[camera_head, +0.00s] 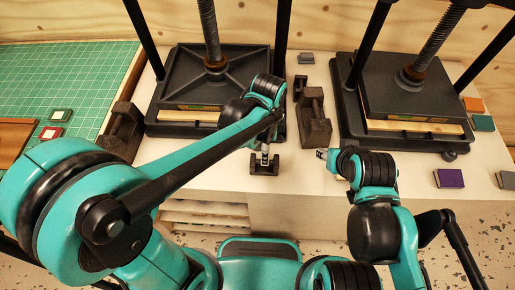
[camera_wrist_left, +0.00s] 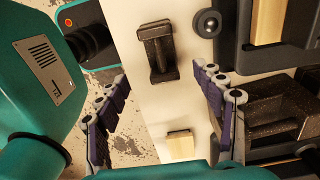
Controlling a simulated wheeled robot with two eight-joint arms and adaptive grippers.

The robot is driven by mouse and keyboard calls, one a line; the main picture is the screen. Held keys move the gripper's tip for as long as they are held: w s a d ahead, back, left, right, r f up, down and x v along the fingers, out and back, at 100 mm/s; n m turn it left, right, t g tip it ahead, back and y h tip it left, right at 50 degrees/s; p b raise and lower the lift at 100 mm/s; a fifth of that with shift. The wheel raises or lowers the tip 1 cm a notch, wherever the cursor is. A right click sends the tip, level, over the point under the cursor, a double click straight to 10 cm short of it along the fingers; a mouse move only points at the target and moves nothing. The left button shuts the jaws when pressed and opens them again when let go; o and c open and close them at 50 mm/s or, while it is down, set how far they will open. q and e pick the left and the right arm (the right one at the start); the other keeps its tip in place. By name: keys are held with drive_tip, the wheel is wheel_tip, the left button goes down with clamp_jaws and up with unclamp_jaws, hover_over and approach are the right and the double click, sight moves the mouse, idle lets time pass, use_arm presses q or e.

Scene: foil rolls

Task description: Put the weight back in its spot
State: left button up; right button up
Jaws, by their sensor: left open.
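A small dark metal weight (camera_head: 265,164) with a raised handle stands near the bench's front edge, to the right of the left press's front. It also shows in the left wrist view (camera_wrist_left: 158,52), at the upper middle. My left gripper (camera_wrist_left: 163,105) is open and empty above the bench. Its fingers are spread wide, and the weight lies ahead of them, toward the top of that view, apart from both fingers. In the head view my left arm partly covers the gripper. My right gripper (camera_head: 322,156) is small in view to the right of the weight, its jaw opening unclear.
Larger dark weights (camera_head: 314,120) stand between the two presses (camera_head: 180,70) (camera_head: 376,95); another weight (camera_head: 122,132) stands left. A pale block (camera_wrist_left: 181,145) lies on the bench in the left wrist view. Purple (camera_head: 449,178) and grey blocks lie right. The front bench strip is mostly clear.

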use_arm(q)
drive_tip(key=s+a+r+n+t, duration=0.2)
drive_tip(key=a+r+n+t, duration=0.1)
drive_tip(key=a+n, duration=0.6)
drive_tip(key=s+a+r+n+t, duration=0.3)
drive_tip(key=a+r+n+t, duration=0.1)
drive_tip(key=a+n, duration=0.5)
drive_tip(key=shift+r, duration=0.15)
drive_tip(key=shift+d, duration=0.1)
use_arm(e)
drive_tip(key=shift+f, duration=0.1)
